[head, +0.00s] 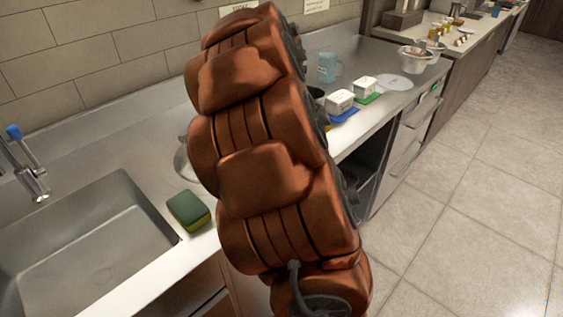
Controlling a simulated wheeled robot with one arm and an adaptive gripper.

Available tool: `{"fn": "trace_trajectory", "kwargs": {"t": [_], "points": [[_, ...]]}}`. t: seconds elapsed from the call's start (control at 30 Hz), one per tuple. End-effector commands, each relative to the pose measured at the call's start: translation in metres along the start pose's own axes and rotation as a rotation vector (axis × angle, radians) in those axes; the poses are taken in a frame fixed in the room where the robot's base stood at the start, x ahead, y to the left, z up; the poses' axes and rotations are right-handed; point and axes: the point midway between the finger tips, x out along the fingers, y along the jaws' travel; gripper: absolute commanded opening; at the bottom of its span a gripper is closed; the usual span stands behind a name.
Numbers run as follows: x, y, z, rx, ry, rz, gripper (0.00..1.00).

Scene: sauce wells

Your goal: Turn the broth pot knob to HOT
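My copper-coloured arm fills the middle of the head view and hides much of the counter behind it. My gripper is not in view. I cannot make out a broth pot or a knob marked HOT for certain. A pale round vessel (414,60) stands at the far right end of the steel counter (352,50). A small panel with dark and green marks (437,88) is on the counter's front below it, too small to read.
A sink (85,245) with a blue-topped faucet (28,165) is at left, beside a green and yellow sponge (188,211). White tubs (339,101) on coloured mats, a blue jug (327,67) and a white disc (394,82) stand behind my arm. The tiled floor (480,200) at right is clear.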

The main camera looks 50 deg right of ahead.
Motion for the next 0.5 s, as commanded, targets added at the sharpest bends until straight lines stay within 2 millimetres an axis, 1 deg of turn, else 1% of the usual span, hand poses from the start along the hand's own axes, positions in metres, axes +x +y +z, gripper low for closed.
{"fn": "trace_trajectory", "kwargs": {"t": [0.43, 0.47, 0.5], "points": [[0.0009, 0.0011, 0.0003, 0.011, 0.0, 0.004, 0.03], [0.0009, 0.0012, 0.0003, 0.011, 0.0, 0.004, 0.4], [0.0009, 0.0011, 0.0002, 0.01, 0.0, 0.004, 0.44]]}}
